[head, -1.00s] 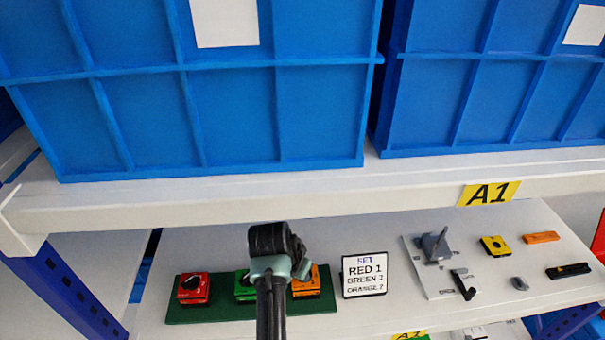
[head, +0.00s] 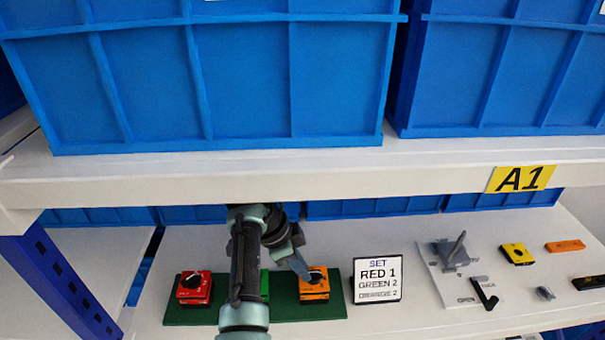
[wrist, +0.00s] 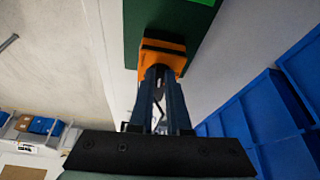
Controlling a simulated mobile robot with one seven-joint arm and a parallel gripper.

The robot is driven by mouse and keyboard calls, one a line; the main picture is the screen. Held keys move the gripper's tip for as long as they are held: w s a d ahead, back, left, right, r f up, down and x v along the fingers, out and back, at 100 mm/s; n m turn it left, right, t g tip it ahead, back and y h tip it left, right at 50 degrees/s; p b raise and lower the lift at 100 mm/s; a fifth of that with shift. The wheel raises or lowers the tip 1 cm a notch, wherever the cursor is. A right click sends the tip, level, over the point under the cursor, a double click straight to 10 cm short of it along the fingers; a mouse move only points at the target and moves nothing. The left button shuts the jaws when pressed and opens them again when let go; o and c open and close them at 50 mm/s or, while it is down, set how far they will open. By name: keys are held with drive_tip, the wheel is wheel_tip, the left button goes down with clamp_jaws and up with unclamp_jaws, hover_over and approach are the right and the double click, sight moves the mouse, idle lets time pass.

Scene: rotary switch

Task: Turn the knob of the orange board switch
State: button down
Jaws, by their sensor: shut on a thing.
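The orange board switch (head: 315,291) sits at the right end of a dark green board (head: 280,313) on the lower shelf. My gripper (head: 306,274) reaches it from above and behind the arm's end. In the wrist view, the fingers of my gripper (wrist: 162,78) run up to the orange switch (wrist: 158,54) and are closed together on its black knob. The knob is mostly hidden between the fingertips, so its setting cannot be read. The sign (head: 377,279) reads SET, RED 1, GREEN 2, ORANGE 2.
A red switch (head: 194,288) sits at the board's left; a green switch (head: 264,285) is mostly behind my arm. To the right lie a grey lever plate (head: 450,262), a yellow part (head: 516,254) and small parts. The upper shelf edge (head: 300,180) hangs low above.

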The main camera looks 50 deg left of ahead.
drive_tip(key=shift+w+a+m+b, duration=0.1)
drive_tip(key=shift+a+m+b, duration=0.05)
drive_tip(key=shift+m+b, duration=0.3)
drive_tip(key=shift+m, duration=0.25)
drive_tip(key=c, duration=0.9)
unclamp_jaws()
drive_tip(key=shift+r, duration=0.2)
drive_tip(key=s+a+r, duration=0.1)
drive_tip(key=s+a, duration=0.2)
drive_tip(key=s+a+r+b, duration=0.1)
drive_tip(key=s+a+r, duration=0.1)
drive_tip(key=s+a, duration=0.1)
drive_tip(key=s+a+r+b, duration=0.1)
drive_tip(key=s+a, duration=0.2)
drive_tip(key=s, duration=0.1)
drive_tip(key=shift+s+r, duration=0.15)
drive_tip(key=shift+s, duration=0.15)
